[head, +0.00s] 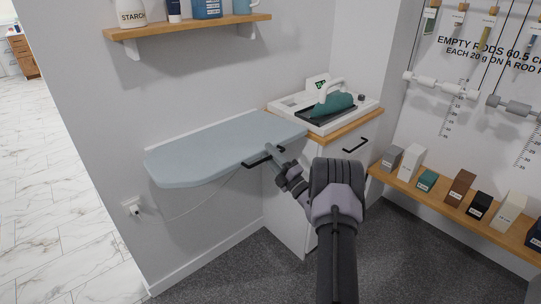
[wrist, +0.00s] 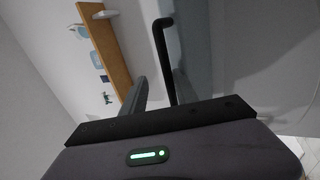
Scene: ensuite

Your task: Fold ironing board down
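The ironing board (head: 215,148) is pale blue-grey with a rounded left end. It stands out level from the wall in the head view. A black bar handle (head: 262,158) sits at its front edge, towards the right. My gripper (head: 274,153) is at this handle. In the wrist view the handle (wrist: 169,60) runs between the two grey fingers of my gripper (wrist: 160,92), nearer the right finger. A gap shows between the left finger and the handle, so the gripper looks open. Whether the right finger touches the handle cannot be told.
A white cabinet with a wooden top (head: 368,122) stands right of the board, bearing a tray with a green iron (head: 333,103). A wooden shelf (head: 188,27) with bottles hangs above. A low shelf (head: 455,208) with small boxes is at right. Grey floor below the board is clear.

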